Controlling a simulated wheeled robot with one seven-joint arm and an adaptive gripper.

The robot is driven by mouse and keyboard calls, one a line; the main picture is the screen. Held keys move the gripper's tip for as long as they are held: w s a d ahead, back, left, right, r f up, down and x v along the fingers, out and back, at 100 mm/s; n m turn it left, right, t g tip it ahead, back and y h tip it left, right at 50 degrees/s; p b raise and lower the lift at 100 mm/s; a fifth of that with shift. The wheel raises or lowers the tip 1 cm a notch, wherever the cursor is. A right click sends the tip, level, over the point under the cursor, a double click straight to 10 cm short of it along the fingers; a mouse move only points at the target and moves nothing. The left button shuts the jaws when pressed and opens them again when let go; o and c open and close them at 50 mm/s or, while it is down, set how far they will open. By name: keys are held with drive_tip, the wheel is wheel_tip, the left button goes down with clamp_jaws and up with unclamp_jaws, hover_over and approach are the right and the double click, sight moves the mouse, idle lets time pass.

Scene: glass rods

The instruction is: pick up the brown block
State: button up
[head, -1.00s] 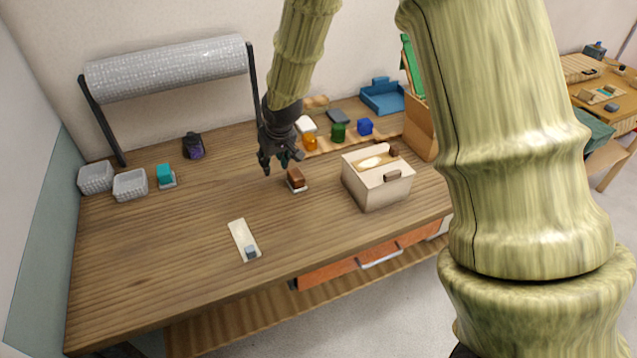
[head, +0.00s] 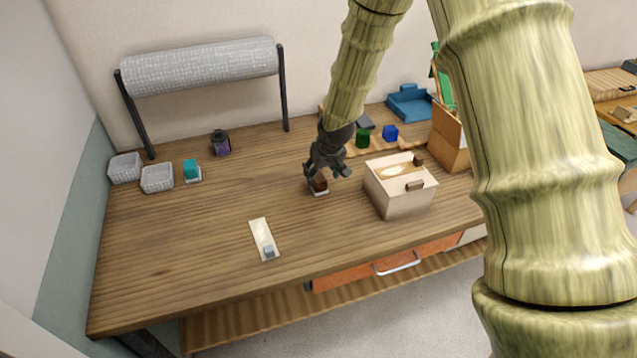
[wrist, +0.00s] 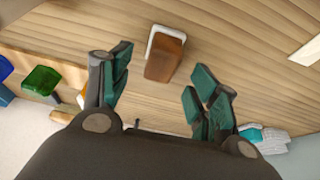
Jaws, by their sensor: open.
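The brown block (wrist: 165,58) sits on a small white base on the wooden table, and in the wrist view it lies ahead of and between my open fingers. In the head view the brown block (head: 320,184) is partly hidden under my gripper. My gripper (head: 326,175) is open and empty just above and behind the block. In the wrist view the two green-padded fingers of my gripper (wrist: 158,90) are spread wide, with the block beyond their tips and no contact visible.
A cream box (head: 400,195) with small brown pieces on top stands close to the right of the block. Green (head: 363,138) and blue (head: 390,132) blocks stand behind. A pale strip with a small grey block (head: 269,251) lies in front. The table's left middle is clear.

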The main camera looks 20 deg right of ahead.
sight(319, 177)
drive_tip(key=shift+p+x, duration=0.8)
drive_tip(key=shift+x, duration=1.65)
drive_tip(key=shift+w+a, duration=0.1)
drive_tip(key=c, duration=1.2)
drive_tip(key=shift+r, duration=0.15)
drive_tip(key=shift+r+b, duration=0.5)
drive_tip(key=shift+r, duration=0.75)
drive_tip(key=s+a+b, duration=0.1)
drive_tip(key=s+a, duration=0.1)
drive_tip(key=s, duration=0.2)
drive_tip(key=s+a+r+b, duration=0.1)
drive_tip(key=s+a+b, duration=0.1)
drive_tip(key=s, duration=0.3)
drive_tip(key=s+a+r+b, duration=0.1)
drive_tip(key=s+a+b, duration=0.1)
drive_tip(key=s, duration=0.3)
drive_tip(key=shift+a+r, duration=0.15)
drive_tip(key=shift+a, duration=0.65)
